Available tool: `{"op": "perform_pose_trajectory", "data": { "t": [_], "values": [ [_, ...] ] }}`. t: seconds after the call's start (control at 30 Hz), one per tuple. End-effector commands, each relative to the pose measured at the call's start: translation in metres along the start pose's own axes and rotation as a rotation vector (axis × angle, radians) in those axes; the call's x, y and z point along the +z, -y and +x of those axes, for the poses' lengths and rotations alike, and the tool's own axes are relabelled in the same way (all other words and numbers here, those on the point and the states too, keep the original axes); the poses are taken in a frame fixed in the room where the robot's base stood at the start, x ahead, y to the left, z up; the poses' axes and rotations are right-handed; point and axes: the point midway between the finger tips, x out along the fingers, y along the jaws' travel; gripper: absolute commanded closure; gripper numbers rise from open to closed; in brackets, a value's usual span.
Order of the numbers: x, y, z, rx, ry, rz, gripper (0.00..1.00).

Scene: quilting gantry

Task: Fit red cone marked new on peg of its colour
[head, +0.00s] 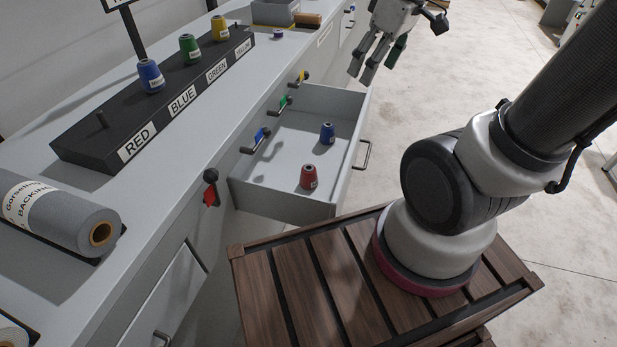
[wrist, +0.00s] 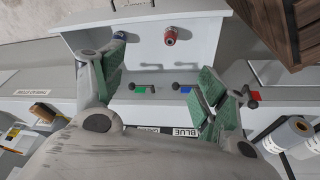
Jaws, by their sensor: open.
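A red cone (head: 308,177) with a small label, too small to read, stands upright in the open drawer; it also shows in the wrist view (wrist: 170,37). The peg at the RED plate (head: 101,119) is bare. The other places hold a blue cone (head: 150,76), a green cone (head: 189,48) and a yellow cone (head: 220,29). My gripper (head: 380,60) is open and empty, above and beyond the drawer; its spread fingers show in the wrist view (wrist: 160,75).
A second blue cone (head: 327,133) stands in the drawer (head: 280,150) behind the red one. Levers with red (head: 210,188), blue, green and yellow marks stick out from the counter front. A grey fabric roll (head: 60,215) lies at left. A slatted wooden platform (head: 340,280) is in front.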

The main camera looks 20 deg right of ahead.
Motion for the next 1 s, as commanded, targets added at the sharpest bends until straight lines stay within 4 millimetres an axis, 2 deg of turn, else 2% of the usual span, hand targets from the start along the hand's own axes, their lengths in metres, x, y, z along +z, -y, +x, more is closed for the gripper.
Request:
{"op": "perform_pose_trajectory", "data": {
  "t": [0.17,0.33,0.47,0.53,0.7,0.8,0.9,1.0],
  "values": [
    [-0.02,0.0,0.033,-0.045,0.019,-0.139,0.27],
    [-0.041,0.002,0.078,-0.094,0.034,-0.315,0.27],
    [-0.056,0.007,0.134,-0.146,0.05,-0.509,0.27],
    [-0.061,0.011,0.172,-0.174,0.058,-0.631,0.27],
    [-0.057,0.022,0.26,-0.23,0.082,-0.904,0.27],
    [-0.049,0.029,0.298,-0.253,0.095,-1.025,0.27],
    [-0.04,0.033,0.323,-0.269,0.106,-1.107,0.27],
    [-0.036,0.035,0.336,-0.276,0.11,-1.15,0.27]
  ]
}}
